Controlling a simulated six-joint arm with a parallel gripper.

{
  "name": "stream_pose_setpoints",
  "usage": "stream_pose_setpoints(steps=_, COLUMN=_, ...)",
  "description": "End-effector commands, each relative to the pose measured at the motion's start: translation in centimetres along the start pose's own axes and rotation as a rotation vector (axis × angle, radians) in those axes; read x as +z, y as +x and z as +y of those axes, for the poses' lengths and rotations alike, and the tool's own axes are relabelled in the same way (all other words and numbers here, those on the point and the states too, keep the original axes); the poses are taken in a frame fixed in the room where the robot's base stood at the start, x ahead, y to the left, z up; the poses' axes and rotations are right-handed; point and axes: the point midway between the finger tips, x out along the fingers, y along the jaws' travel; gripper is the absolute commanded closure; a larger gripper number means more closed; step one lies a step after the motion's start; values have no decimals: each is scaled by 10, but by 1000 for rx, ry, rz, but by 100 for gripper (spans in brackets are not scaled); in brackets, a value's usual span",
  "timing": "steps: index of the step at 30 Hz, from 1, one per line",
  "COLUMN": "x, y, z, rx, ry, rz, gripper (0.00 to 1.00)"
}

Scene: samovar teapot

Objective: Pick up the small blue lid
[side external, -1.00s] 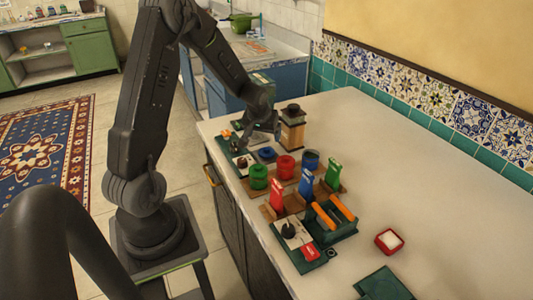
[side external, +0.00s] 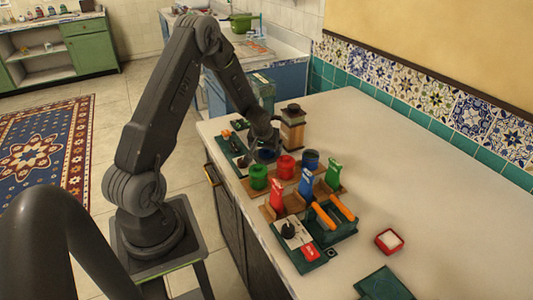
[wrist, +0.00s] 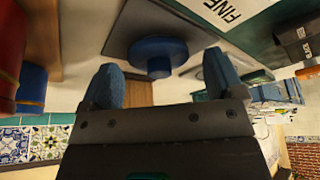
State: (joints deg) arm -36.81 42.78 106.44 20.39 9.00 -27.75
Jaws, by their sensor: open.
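The small blue lid (wrist: 158,48) is round with a short knob and rests on a dark flat surface in the wrist view, which looks upside down. My gripper (wrist: 163,66) is open, with its two blue fingertips apart on either side of the knob. I cannot tell whether they touch it. In the side view my gripper (side external: 268,146) is low at the lid's spot, and it mostly hides the lid (side external: 264,156).
A red pot (side external: 286,167) and a green pot (side external: 258,177) stand close by. A blue pot (side external: 310,160) is farther right. A wooden box with a dark top (side external: 292,128) stands just behind my gripper. The right side of the counter (side external: 420,180) is mostly clear.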

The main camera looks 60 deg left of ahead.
Motion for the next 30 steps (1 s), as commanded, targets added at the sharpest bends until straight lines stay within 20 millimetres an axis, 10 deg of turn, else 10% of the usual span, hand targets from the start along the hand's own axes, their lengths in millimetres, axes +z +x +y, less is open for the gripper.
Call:
stream_pose_setpoints(steps=17, x=0, y=-1, z=0, rx=0, ry=0, rz=-1, gripper=62)
stream_pose_setpoints(steps=30, x=-5, y=-12, z=0, rx=-1, ry=-1, rz=1, gripper=63)
